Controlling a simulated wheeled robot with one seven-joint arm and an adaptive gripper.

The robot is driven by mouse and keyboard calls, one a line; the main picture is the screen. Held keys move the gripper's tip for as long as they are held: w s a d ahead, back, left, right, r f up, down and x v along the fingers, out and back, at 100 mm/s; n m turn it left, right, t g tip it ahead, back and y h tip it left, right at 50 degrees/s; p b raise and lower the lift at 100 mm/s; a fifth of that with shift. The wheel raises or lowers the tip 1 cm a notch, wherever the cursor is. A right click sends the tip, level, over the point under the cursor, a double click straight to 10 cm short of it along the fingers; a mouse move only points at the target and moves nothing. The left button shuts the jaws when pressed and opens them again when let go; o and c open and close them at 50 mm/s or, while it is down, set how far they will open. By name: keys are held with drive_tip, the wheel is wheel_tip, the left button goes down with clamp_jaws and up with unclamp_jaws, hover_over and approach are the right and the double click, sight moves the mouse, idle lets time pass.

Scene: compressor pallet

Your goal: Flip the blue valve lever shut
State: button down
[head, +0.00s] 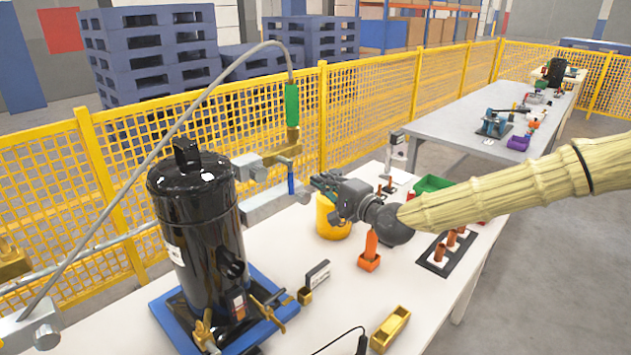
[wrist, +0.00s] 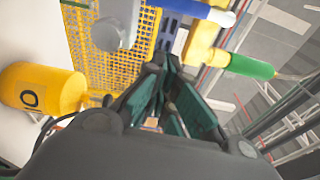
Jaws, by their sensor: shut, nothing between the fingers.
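The blue valve lever (head: 291,179) points down below the brass valve (head: 288,150), beside the grey metal block. In the wrist view, the blue lever (wrist: 222,18) shows at the top, near the yellow brass fitting (wrist: 202,42). A green hose sleeve (head: 292,105) rises from the valve; it also shows in the wrist view (wrist: 250,66). My gripper (head: 318,182) is shut and empty, just right of the lever in the head view and apart from it. In the wrist view, my gripper's dark green fingers (wrist: 170,68) point toward the valve area.
A yellow cylinder (head: 331,216) stands below my gripper on the white table. The black compressor tank (head: 202,235) stands at left on a blue pallet base (head: 168,310). A grey hose arcs above. A yellow mesh fence (head: 345,105) runs behind. Orange and yellow parts sit on the table.

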drive_tip(key=b+v, duration=0.1)
drive_tip(key=v, duration=0.5)
drive_tip(key=shift+f, duration=0.15)
drive_tip(key=shift+d, duration=0.1)
